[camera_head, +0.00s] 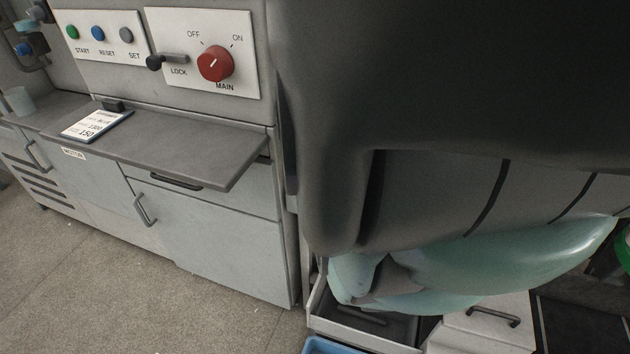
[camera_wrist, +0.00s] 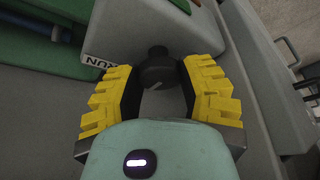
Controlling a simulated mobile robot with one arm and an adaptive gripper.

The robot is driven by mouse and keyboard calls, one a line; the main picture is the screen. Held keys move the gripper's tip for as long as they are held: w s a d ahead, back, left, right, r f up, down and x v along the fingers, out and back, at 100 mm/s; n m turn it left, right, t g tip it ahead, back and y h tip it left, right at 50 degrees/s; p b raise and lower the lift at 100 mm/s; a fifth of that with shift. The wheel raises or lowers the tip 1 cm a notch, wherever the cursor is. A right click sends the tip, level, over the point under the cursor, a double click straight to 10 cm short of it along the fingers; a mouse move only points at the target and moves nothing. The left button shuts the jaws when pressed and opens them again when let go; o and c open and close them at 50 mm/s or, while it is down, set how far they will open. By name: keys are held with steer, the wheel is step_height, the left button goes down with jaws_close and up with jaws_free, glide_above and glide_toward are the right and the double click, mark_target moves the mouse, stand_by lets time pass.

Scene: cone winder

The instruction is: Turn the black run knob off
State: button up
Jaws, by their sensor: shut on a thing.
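The black run knob (camera_wrist: 158,70) shows in the wrist view, mounted on a light grey box (camera_wrist: 125,30) beside a label (camera_wrist: 103,60) reading RUN. My gripper (camera_wrist: 160,88) has its two yellow-padded fingers on either side of the knob, closed on it. The knob's pointer mark is too dark to read clearly. In the head view my own arm covers the right half, and the knob and fingertips are hidden there.
In the head view, a panel at upper left holds a red MAIN knob (camera_head: 215,64), a LOCK lever (camera_head: 165,61) and START, RESET and SET buttons. Below is a grey shelf (camera_head: 170,140) with a card (camera_head: 97,124). A handle (camera_wrist: 288,53) shows at right in the wrist view.

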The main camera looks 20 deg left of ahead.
steer(key=shift+f, duration=0.15)
steer(key=o, duration=1.2)
steer(key=shift+r, duration=0.2)
steer(key=shift+v, duration=3.7)
